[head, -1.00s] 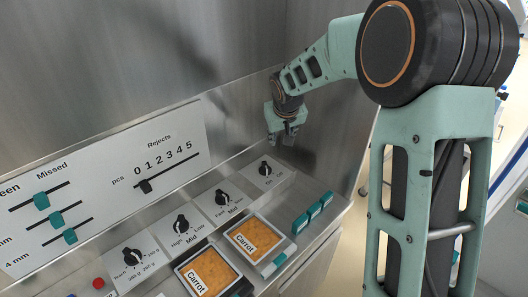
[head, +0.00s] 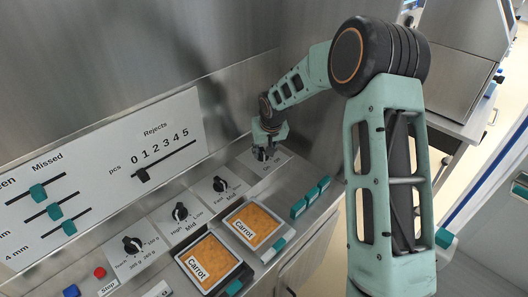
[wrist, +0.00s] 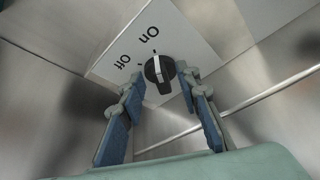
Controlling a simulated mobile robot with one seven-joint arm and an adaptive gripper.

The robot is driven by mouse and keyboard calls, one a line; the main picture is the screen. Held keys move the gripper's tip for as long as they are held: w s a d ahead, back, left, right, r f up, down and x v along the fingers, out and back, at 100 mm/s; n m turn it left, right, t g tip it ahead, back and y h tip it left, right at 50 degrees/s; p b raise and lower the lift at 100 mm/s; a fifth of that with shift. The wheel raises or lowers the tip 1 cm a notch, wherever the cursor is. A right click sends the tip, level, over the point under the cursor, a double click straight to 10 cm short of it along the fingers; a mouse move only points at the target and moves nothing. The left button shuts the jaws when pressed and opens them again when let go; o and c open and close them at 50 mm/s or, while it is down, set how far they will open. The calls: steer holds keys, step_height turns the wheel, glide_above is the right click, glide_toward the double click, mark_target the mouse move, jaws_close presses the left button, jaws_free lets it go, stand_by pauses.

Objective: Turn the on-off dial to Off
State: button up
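The on-off dial is a black round knob with a raised grip, on a white plate (wrist: 185,35) marked On and Off. In the wrist view the dial (wrist: 158,72) sits between my fingertips, and its pale pointer line looks turned toward the On mark. My gripper (wrist: 160,84) is open, with one blue-padded finger on each side of the dial. I cannot tell whether either finger touches it. In the head view my gripper (head: 264,152) is low over the dial plate (head: 280,160) and hides most of the dial.
Similar dials line the panel to the left, the nearest a Fast-Mid dial (head: 220,184). Two carrot trays (head: 238,260) lie in front, with teal blocks (head: 312,198) to their right. A red button (head: 99,272) is at lower left. Steel walls stand close behind the dial.

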steer(key=shift+w+f, duration=0.15)
steer(key=shift+f, duration=0.2)
steer(key=shift+c, duration=0.2)
jaws_close()
